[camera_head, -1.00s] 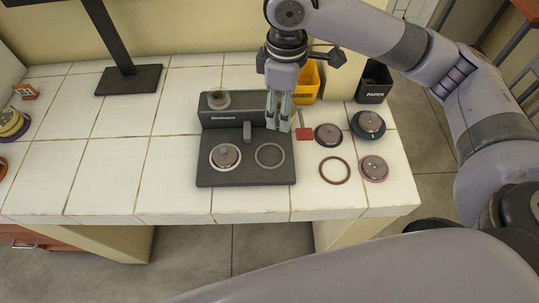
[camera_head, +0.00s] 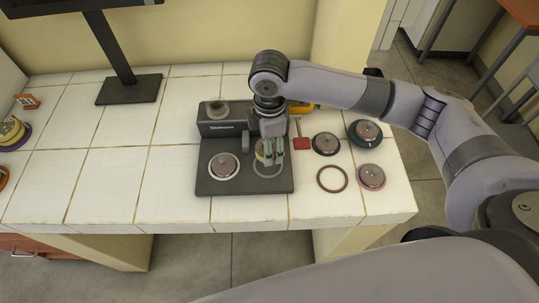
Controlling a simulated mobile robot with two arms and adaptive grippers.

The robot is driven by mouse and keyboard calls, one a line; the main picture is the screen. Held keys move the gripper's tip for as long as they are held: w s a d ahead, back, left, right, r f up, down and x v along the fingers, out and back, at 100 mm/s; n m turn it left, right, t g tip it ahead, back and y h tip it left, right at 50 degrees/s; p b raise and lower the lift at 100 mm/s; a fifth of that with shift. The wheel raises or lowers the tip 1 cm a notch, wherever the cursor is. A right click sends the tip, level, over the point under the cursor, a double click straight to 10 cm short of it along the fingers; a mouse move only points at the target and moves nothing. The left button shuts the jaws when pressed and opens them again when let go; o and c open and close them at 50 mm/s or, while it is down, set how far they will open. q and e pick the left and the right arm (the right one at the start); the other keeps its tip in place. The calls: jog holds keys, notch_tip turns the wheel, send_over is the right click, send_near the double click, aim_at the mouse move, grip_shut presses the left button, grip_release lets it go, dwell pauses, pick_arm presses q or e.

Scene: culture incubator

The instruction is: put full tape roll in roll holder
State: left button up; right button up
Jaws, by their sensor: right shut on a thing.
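A dark device (camera_head: 215,184) stands on the tiled table, with a low base and a raised back. A brown disc in a pale ring (camera_head: 224,165) sits on its left round place; the right round place (camera_head: 268,172) shows a grey ring, partly hidden by my right gripper. My right gripper (camera_head: 270,160) points down over that right place, its fingers shut on a small tan roll (camera_head: 260,149), mostly hidden by the fingers. I cannot tell whether the roll touches the device. Another small roll (camera_head: 218,109) sits on the raised back. My left gripper is not in view.
Right of the device lie a dark roll (camera_head: 326,144), a bigger dark roll (camera_head: 365,132), a pinkish roll (camera_head: 371,177), a flat brown ring (camera_head: 332,179) and a red piece (camera_head: 302,143). A black stand (camera_head: 128,90) is at back left. The table's left middle is clear.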

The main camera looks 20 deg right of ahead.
jog(key=shift+f, duration=3.1)
jog(key=shift+p, duration=0.3)
jog(key=o, duration=1)
notch_tip(320, 180, up, 12)
jog(key=shift+r+b, duration=0.1)
jog(key=shift+b, duration=0.85)
